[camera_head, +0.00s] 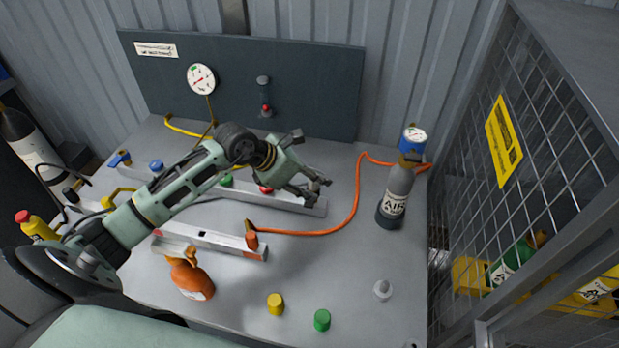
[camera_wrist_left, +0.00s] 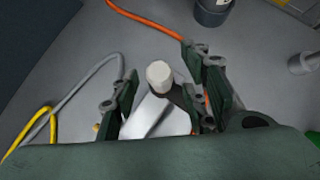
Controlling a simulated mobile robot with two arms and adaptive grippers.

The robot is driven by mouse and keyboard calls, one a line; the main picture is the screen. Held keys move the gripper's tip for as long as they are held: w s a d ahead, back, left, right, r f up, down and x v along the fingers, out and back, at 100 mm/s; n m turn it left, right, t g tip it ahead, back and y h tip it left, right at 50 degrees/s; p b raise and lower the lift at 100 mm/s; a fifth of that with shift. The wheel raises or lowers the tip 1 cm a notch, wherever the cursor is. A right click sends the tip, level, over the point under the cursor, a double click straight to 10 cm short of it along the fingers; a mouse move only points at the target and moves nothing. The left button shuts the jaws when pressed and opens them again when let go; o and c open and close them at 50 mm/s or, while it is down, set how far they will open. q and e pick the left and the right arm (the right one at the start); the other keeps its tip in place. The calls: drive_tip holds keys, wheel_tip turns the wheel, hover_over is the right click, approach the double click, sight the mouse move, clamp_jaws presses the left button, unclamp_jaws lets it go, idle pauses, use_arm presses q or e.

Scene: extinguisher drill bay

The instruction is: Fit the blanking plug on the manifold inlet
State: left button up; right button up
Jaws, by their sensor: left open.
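My left gripper (camera_head: 311,162) is open above the right end of a silver manifold bar (camera_head: 295,202) on the bench. The bar carries a green knob (camera_head: 226,181) and a red knob (camera_head: 265,189). In the left wrist view, an off-white faceted piece with a dark part beside it (camera_wrist_left: 160,75) shows between the spread fingers (camera_wrist_left: 165,68). I cannot tell whether it is the plug or an inlet fitting, and no grip on it shows. A small grey-white plug-like piece (camera_head: 383,290) stands at the front right of the bench. My right gripper is not in view.
A grey AIR bottle (camera_head: 397,190) with a gauge stands at the right, near an orange hose (camera_head: 350,207). A second bar (camera_head: 215,240), an orange spray bottle (camera_head: 191,280), a yellow cap (camera_head: 276,304) and a green cap (camera_head: 322,320) are nearer. A mesh cage (camera_head: 545,130) borders the right.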

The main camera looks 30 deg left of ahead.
use_arm(q)
drive_tip(key=v, duration=1.2)
